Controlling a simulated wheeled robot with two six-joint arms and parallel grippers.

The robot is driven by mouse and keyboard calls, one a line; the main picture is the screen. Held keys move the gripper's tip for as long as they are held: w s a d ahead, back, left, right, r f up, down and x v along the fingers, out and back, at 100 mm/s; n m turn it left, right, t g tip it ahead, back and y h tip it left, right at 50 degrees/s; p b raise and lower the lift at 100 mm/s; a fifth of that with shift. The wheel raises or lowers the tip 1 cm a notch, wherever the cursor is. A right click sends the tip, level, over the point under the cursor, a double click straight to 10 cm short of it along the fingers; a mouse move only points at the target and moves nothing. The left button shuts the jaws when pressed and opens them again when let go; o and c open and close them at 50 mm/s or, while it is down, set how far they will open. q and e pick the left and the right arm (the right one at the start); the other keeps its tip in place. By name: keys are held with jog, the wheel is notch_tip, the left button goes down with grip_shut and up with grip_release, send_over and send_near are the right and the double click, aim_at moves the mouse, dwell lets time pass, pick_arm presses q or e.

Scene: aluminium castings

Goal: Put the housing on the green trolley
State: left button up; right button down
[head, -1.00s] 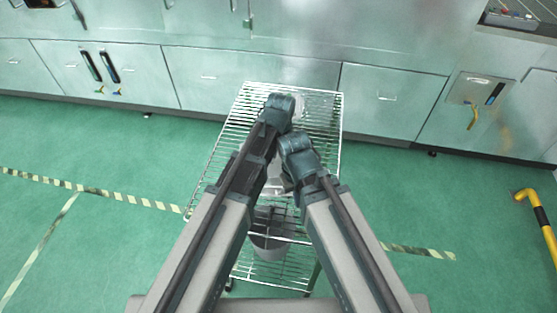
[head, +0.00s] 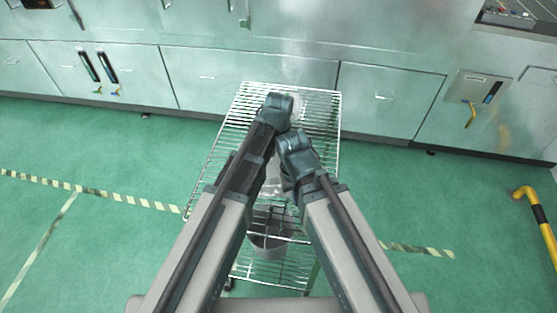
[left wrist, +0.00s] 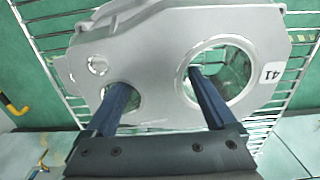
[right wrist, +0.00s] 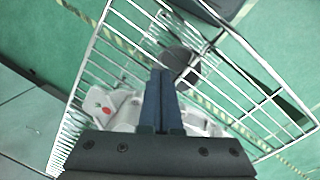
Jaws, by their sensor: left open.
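The housing (left wrist: 165,45) is a light grey casting with a large and a small round opening and a label reading 41. It lies on the wire shelf of a trolley (head: 323,150). In the head view my arms mostly hide it. My left gripper (left wrist: 157,78) is open over the housing, one finger at the small opening and the other at the large one; how deep they reach is unclear. My right gripper (right wrist: 161,72) has its fingers together, with nothing seen between them, above the trolley. Part of a pale casting with a red dot (right wrist: 97,105) shows beside it.
A dark grey round container (head: 268,243) sits on the trolley's lower level. Metal cabinets (head: 240,80) stand close behind the trolley. A yellow and black rail (head: 538,215) is at the right. The green floor on both sides is clear.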

aim_at(278, 160)
pick_arm(q)
notch_tip(278, 160, up, 12)
jog(key=p, duration=1.1)
jog(key=shift+p, duration=0.35)
jog(key=shift+s, duration=0.1)
jog(key=s+a+f+b, duration=0.1)
jog(key=s+a, duration=0.2)
jog(key=s, duration=0.4)
jog(key=s+a+f+m+y+b, duration=0.1)
jog(key=s+a+f+b, duration=0.1)
jog(key=s, duration=0.4)
jog(key=shift+s+a+m, duration=0.3)
jog(key=shift+s+a, duration=0.05)
jog(key=shift+a, duration=0.5)
